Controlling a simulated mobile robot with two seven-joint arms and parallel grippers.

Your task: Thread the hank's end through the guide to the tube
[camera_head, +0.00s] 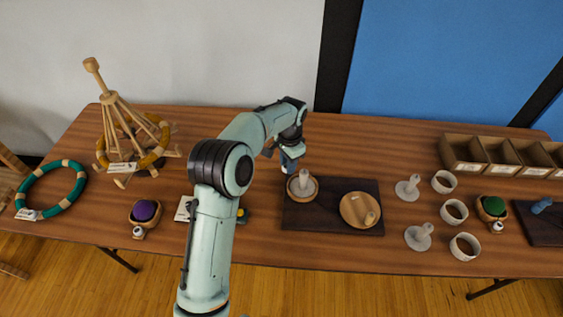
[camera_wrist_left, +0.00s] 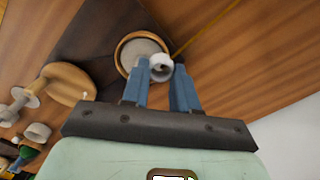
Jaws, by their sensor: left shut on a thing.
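The hank (camera_head: 155,150) is a yellow-ochre ring of yarn around a wooden swift at the left of the table. My left gripper (camera_head: 288,165) is shut on a small white piece (camera_wrist_left: 160,67), which I take to be the hank's end. A thin yellow strand (camera_wrist_left: 205,30) runs from near the fingertips to the top edge of the wrist view. Just by the gripper, a pale upright post (camera_head: 303,180), perhaps the tube, stands in a round wood-rimmed dish (camera_wrist_left: 125,50) on a dark board. I cannot tell which thing is the guide. My right gripper is out of view.
A round wooden disc with a peg (camera_head: 360,210) lies on the dark board (camera_head: 330,223). Pale posts and rings (camera_head: 453,211) stand to the right, before a row of wooden bins (camera_head: 466,154). A teal ring (camera_head: 50,190) and a purple ball (camera_head: 145,210) are at the left.

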